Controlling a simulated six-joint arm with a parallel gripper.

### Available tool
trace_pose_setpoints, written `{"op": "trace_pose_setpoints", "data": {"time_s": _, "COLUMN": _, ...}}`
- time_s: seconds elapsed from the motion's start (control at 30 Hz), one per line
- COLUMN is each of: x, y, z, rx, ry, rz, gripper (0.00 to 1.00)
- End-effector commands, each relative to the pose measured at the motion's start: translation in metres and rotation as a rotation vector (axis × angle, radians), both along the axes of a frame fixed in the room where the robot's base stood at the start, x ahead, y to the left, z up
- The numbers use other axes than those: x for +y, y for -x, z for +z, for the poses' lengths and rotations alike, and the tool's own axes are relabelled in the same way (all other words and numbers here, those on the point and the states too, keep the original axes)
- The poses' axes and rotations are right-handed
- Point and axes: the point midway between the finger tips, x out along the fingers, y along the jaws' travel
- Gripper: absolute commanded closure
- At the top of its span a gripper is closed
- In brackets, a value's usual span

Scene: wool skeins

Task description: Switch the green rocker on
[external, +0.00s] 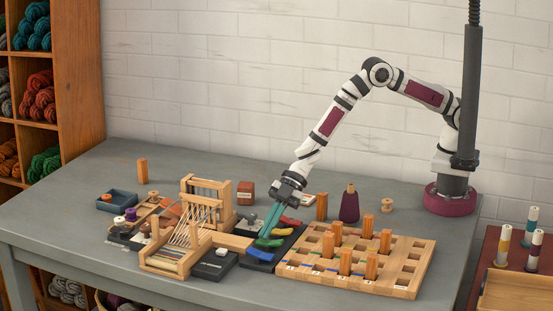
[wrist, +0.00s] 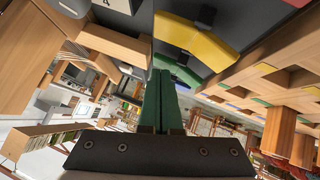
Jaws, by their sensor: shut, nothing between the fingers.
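The green rocker (external: 270,243) is a curved green piece on a dark panel, between the yellow rocker (external: 282,232) and the blue rocker (external: 260,254). My gripper (external: 264,236) points down with its teal fingers together and empty. Its tips are at or just above the green rocker; I cannot tell whether they touch. In the wrist view the shut fingers (wrist: 159,72) partly hide the green rocker (wrist: 178,70), with the yellow rocker (wrist: 200,38) beside it. Which way the green rocker is tipped is not clear.
A red rocker (external: 291,221) sits at the panel's far end. A wooden pegboard (external: 405,283) with several upright orange blocks stands close on the right. A small wooden loom (external: 170,262) stands on the left. A purple cone (external: 349,205) stands behind the board.

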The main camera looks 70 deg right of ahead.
Motion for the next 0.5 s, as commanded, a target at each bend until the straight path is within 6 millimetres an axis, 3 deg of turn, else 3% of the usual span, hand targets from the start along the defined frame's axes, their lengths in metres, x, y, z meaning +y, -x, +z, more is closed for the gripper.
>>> {"op": "trace_pose_setpoints", "data": {"time_s": 0.5, "x": 0.000, "y": 0.013, "z": 0.004, "rx": -0.001, "ry": 0.000, "rz": 0.001, "gripper": 1.00}}
